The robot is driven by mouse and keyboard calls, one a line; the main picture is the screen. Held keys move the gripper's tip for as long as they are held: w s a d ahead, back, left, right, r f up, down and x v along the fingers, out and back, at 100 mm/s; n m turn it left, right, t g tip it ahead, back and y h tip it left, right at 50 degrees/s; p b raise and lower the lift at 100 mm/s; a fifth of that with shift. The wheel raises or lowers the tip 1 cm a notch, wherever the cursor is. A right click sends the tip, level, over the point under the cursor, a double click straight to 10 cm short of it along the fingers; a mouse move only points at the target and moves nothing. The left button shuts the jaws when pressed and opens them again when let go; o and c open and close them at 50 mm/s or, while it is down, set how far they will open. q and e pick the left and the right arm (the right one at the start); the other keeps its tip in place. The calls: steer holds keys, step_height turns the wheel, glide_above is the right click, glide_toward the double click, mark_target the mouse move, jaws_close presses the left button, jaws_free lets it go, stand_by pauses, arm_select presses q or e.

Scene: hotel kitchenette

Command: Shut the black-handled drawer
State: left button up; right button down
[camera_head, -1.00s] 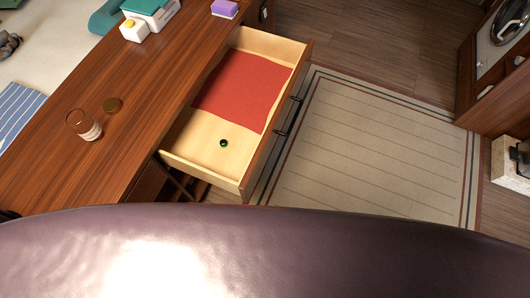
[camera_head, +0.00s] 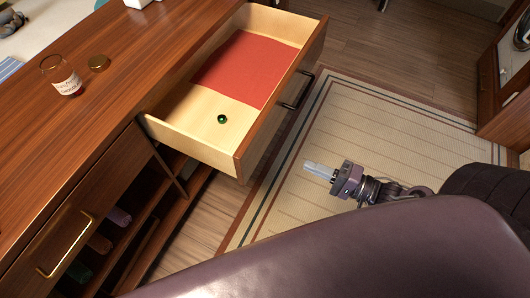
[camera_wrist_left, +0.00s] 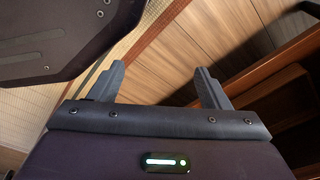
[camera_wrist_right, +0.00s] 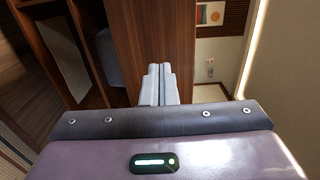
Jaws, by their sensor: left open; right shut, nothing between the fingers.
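The black-handled drawer (camera_head: 236,158) stands pulled out of the wooden counter in the head view. Its black handle (camera_head: 297,90) is on the front face, towards the right. Inside lie a red sheet (camera_head: 243,66) and a small green round object (camera_head: 222,119). My right gripper (camera_head: 318,170) is shut and empty, to the right of the drawer front and apart from it, over the rug. It also shows in the right wrist view (camera_wrist_right: 160,80). My left gripper (camera_wrist_left: 160,80) is open and empty in the left wrist view; it is not visible in the head view.
A striped rug (camera_head: 390,130) covers the floor right of the drawer.

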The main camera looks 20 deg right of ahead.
mark_target(259, 145)
steer(key=b+x, duration=0.1)
steer(key=x, duration=1.1)
steer(key=shift+w, duration=0.15)
arm_select(q)
steer(key=shift+w+d+r, duration=0.15)
steer(key=shift+w+r, duration=0.1)
steer(key=shift+w, duration=0.3)
steer(key=shift+w+d+r, duration=0.1)
steer(key=shift+w+r, duration=0.15)
steer(key=shift+w, duration=0.25)
